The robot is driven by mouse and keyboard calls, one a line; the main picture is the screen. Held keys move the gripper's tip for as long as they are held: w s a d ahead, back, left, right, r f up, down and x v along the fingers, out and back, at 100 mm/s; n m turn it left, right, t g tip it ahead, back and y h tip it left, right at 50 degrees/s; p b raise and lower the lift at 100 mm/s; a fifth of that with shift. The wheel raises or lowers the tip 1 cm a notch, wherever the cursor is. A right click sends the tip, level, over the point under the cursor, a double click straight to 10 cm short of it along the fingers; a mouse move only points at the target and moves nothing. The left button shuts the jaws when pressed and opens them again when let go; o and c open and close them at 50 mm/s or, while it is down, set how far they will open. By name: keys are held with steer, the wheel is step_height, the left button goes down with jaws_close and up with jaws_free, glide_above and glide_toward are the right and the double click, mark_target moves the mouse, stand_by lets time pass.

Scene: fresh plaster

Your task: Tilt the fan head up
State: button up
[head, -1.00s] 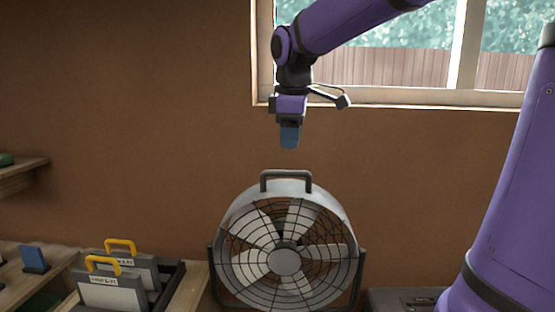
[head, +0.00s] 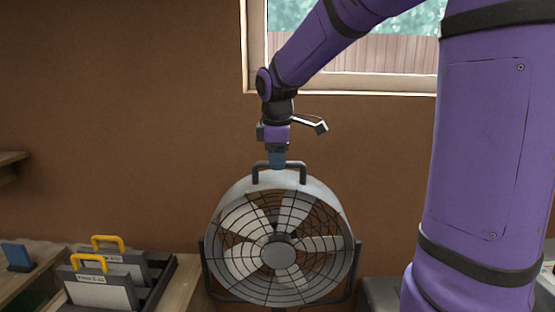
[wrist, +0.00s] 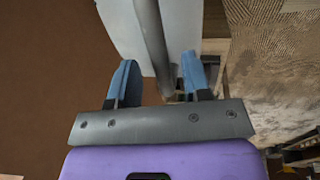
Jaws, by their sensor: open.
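The fan (head: 278,254) stands upright with its round grille facing me and a pale drum behind it. It sits in a dark bracket (head: 204,262) that holds it at both sides. A dark carry handle (head: 296,165) arches over the top of the fan head. My gripper (head: 277,164) points down at the middle of this handle, with blue fingertips. In the wrist view my gripper (wrist: 160,80) is open, and the handle bar (wrist: 151,45) runs between its two fingers. I see a gap on each side of the bar and no clear contact.
Left of the fan, a dark tray (head: 166,285) holds grey cases with yellow handles (head: 90,262). A blue item (head: 17,257) stands farther left. The brown wall and a window (head: 355,80) are behind. My purple arm covers the right side.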

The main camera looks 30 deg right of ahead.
steer(key=shift+f, duration=0.4)
steer(key=shift+c, duration=0.2)
jaws_close()
steer(key=shift+w, duration=0.1)
